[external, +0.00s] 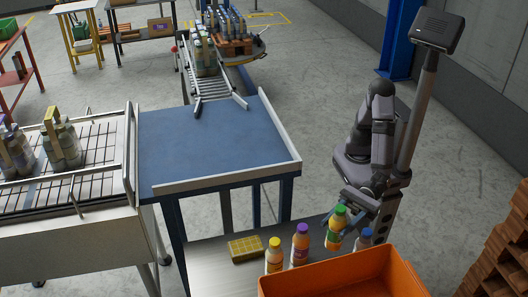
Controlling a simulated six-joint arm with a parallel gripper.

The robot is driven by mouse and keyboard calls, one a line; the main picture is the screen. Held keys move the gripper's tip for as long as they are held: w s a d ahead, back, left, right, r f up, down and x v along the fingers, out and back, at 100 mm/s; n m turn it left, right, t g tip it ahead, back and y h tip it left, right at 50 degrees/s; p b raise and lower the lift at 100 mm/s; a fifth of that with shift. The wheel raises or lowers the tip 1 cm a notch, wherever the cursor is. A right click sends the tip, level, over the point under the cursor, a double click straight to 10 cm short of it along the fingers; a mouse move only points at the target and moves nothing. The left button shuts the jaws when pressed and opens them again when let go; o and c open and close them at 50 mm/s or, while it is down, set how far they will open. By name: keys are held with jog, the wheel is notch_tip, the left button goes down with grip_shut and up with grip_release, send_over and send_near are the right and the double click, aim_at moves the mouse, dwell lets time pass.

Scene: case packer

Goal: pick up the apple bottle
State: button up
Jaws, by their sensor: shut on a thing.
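The bottle with the green cap (336,230), which I take to be the apple bottle, is slightly tilted at the near table. My gripper (349,209) is at its upper part and shut on it. The fingers are partly hidden by the bottle and the arm. Whether its base is clear of the table is hard to tell.
A purple-capped bottle (299,247) and a yellow-capped bottle (274,258) stand to the left. A blue-capped bottle (364,238) is close on the right. An orange crate (335,274) is in front. A yellow block (245,248) lies on the table. The blue table surface (210,140) is clear.

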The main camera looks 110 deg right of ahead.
aim_at(341, 208)
notch_tip(341, 208, up, 10)
jog(key=shift+r+b, duration=0.15)
jog(key=shift+b, duration=0.2)
